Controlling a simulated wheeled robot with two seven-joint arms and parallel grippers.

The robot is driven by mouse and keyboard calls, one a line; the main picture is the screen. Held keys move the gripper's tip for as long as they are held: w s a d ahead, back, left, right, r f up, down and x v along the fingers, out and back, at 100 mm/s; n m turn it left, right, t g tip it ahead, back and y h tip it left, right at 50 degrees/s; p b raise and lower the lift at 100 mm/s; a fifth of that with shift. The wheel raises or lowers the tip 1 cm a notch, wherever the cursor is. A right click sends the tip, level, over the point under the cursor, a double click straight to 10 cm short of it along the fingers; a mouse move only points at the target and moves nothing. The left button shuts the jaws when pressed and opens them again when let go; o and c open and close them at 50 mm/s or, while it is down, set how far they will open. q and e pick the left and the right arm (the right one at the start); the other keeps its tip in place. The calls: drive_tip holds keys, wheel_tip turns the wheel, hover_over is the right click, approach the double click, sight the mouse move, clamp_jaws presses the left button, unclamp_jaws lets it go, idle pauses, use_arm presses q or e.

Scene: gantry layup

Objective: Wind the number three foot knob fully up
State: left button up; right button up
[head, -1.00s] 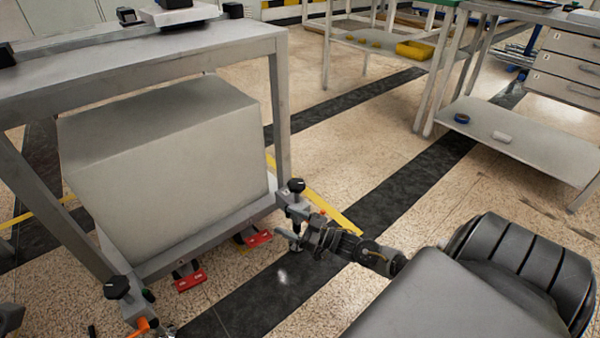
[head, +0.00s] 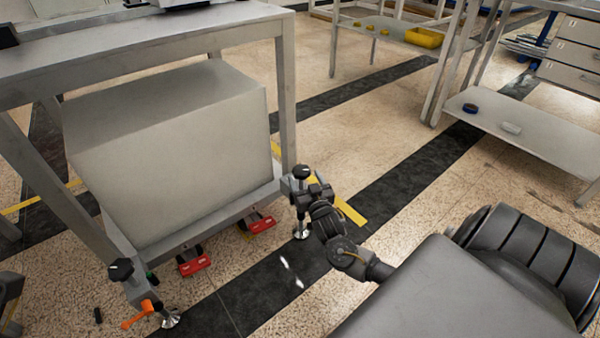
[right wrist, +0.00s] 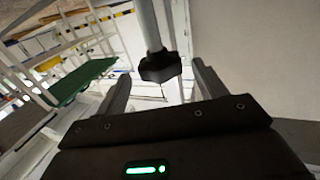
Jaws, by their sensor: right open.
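A black foot knob (head: 302,172) stands at the gantry's near right leg, above a post with a round metal foot (head: 301,234). My right gripper (head: 306,191) is just under and beside this knob. In the right wrist view the black knob (right wrist: 160,67) hangs on a grey stem, between the tips of the open fingers, with a gap on each side. A second black knob (head: 121,270) is at the near left leg, with an orange lever (head: 137,315) by its foot. I cannot read a number on either knob. My left gripper is not seen.
The grey gantry frame (head: 225,30) stands around a large pale box (head: 165,150). A bench with a low shelf (head: 545,140) is at the right. The floor strip between is clear.

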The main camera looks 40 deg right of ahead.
sight(300, 168)
drive_tip(key=b+x, duration=0.2)
drive_tip(key=x, duration=0.3)
drive_tip(key=shift+w+d, duration=0.15)
drive_tip(key=shift+w, duration=0.15)
drive_tip(key=shift+c, duration=0.3)
drive_tip(key=c, duration=0.9)
